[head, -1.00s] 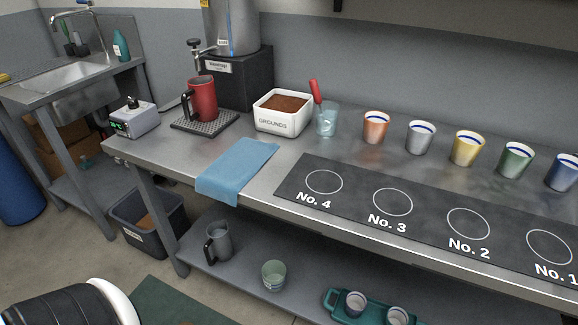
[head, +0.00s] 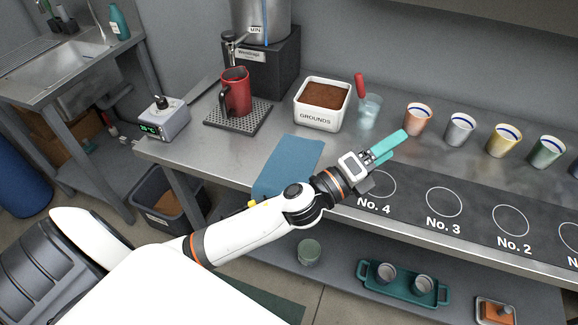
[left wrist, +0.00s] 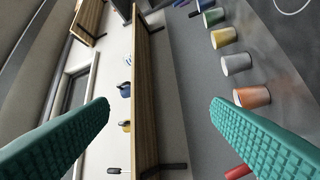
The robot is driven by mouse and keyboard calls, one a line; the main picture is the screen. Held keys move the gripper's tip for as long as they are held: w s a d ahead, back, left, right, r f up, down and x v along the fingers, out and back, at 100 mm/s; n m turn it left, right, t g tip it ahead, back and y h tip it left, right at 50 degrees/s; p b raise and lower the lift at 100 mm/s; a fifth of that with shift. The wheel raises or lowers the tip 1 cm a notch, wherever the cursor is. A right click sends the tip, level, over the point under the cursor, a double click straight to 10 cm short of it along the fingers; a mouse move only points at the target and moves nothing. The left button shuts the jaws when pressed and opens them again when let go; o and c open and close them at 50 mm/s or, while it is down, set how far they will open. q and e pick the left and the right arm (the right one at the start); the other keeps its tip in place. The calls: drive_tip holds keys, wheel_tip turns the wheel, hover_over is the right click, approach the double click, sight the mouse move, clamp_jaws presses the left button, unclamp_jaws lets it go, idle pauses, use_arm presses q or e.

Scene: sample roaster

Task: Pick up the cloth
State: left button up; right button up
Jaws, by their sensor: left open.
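The blue cloth (head: 289,165) lies flat on the steel counter, left of the black numbered mat, with its front part at the counter's front edge. My left arm crosses in front of its lower right part and hides some of it. My left gripper (head: 391,147) is above the counter, to the right of the cloth and apart from it, its teal fingers pointing away to the right. In the left wrist view the two teal fingers (left wrist: 160,125) are wide apart with nothing between them. The cloth does not show there. My right gripper is not in view.
The white grounds box (head: 321,104), a glass with a red-handled tool (head: 368,110) and a red mug (head: 235,92) stand behind the cloth. Several coloured cups (head: 461,129) line the counter's right. A small scale-like device (head: 165,119) stands at left. The shelf below holds a teal tray (head: 404,286).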

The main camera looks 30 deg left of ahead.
use_arm(q)
drive_tip(key=d+r+m+g+h, duration=0.25)
drive_tip(key=d+m+h, duration=0.2)
drive_tip(key=m, duration=0.45)
drive_tip(key=m+g+y+p, duration=0.1)
drive_tip(key=m+g+y, duration=1.4)
drive_tip(key=m, duration=1.1)
hover_over(289, 169)
wheel_tip(289, 169, down, 10)
drive_tip(key=g+h, duration=0.1)
wheel_tip(289, 169, down, 10)
drive_tip(key=b, duration=0.6)
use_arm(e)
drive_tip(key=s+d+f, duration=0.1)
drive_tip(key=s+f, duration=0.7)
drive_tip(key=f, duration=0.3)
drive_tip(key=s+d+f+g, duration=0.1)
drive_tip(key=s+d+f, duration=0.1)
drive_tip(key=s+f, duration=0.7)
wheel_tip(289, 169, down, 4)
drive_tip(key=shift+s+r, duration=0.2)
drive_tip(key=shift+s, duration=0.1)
